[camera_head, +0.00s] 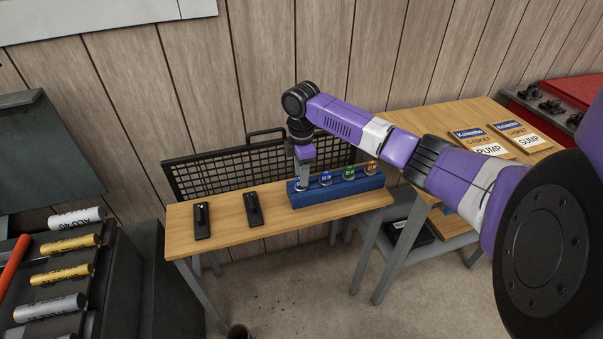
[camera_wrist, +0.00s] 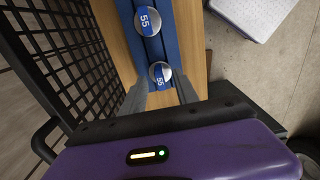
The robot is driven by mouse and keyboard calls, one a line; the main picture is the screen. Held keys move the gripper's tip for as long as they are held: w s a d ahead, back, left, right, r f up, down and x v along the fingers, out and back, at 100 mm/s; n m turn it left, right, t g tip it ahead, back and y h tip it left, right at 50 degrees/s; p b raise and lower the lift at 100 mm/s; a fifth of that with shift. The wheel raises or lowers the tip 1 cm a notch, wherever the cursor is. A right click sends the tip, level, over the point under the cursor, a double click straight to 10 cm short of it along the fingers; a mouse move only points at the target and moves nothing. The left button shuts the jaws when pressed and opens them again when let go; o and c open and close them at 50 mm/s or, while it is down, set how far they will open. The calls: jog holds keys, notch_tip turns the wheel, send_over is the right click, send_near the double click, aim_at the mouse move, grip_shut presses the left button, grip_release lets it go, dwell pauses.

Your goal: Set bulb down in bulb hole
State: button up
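My gripper (camera_head: 303,172) reaches down over the left end of a blue bulb block (camera_head: 335,192) on the wooden bench. In the wrist view, my fingers (camera_wrist: 161,78) flank a silver bulb (camera_wrist: 162,73) with a blue label reading 55, close on both sides. The same bulb shows low at the block's left end (camera_head: 298,185). Its lower part and its hole are hidden. Another blue-labelled bulb (camera_wrist: 148,21) stands beside it, also seen in the head view (camera_head: 325,178). A green bulb (camera_head: 348,173) and an orange bulb (camera_head: 370,168) stand further right in the block.
Two black holders (camera_head: 202,221) (camera_head: 253,208) lie on the bench (camera_head: 225,229), left of the block. A black mesh panel (camera_head: 225,174) stands behind it. A second table with boxes (camera_head: 478,142) is at right. A dark cabinet with cylinders (camera_head: 68,244) is at left.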

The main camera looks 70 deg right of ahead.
jog(key=shift+r+b, duration=0.5)
jog(key=shift+r, duration=3.45)
